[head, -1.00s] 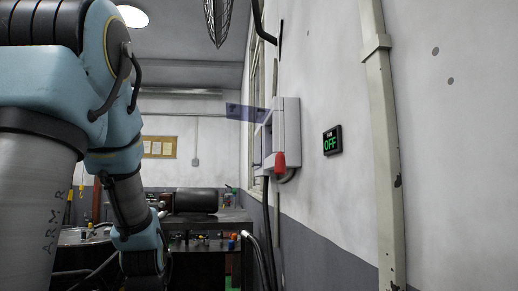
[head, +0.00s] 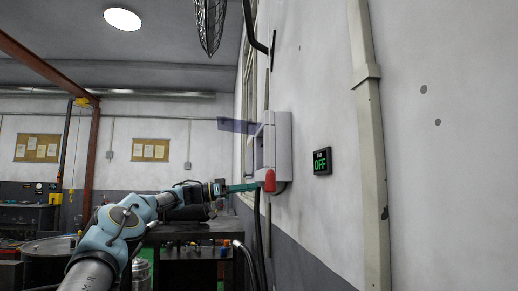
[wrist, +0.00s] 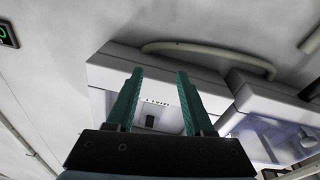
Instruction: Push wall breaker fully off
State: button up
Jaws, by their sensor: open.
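The wall breaker is a grey-white box (head: 283,145) on the right wall in the head view. Its red handle (head: 269,181) hangs at the lower front of the box. My gripper (head: 258,186) reaches in from the left with its green fingers at the red handle; I cannot tell whether they touch it. In the wrist view my gripper (wrist: 158,72) is open, its two green fingers apart with nothing between them, in front of the pale box face (wrist: 108,70). The red handle is not visible there.
A conduit (head: 368,130) runs down the wall to the right. A dark cable (head: 257,235) hangs below the breaker. A dark workbench (head: 185,235) with small items stands behind my arm. The wall around the sign is clear.

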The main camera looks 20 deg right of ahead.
jog(key=w+a+r+m+h+p, duration=0.25)
jog(key=a+r, duration=0.35)
jog(key=r, duration=0.4)
jog(key=r+p+x, duration=0.1)
jog(key=p+x, duration=0.4)
jog(key=x, duration=0.5)
jog(key=shift+d+n, duration=0.2)
jog(key=shift+n, duration=0.15)
jog(key=shift+r+h, duration=0.1)
jog(key=shift+h, duration=0.15)
jog(key=shift+c, duration=0.3)
grip_shut()
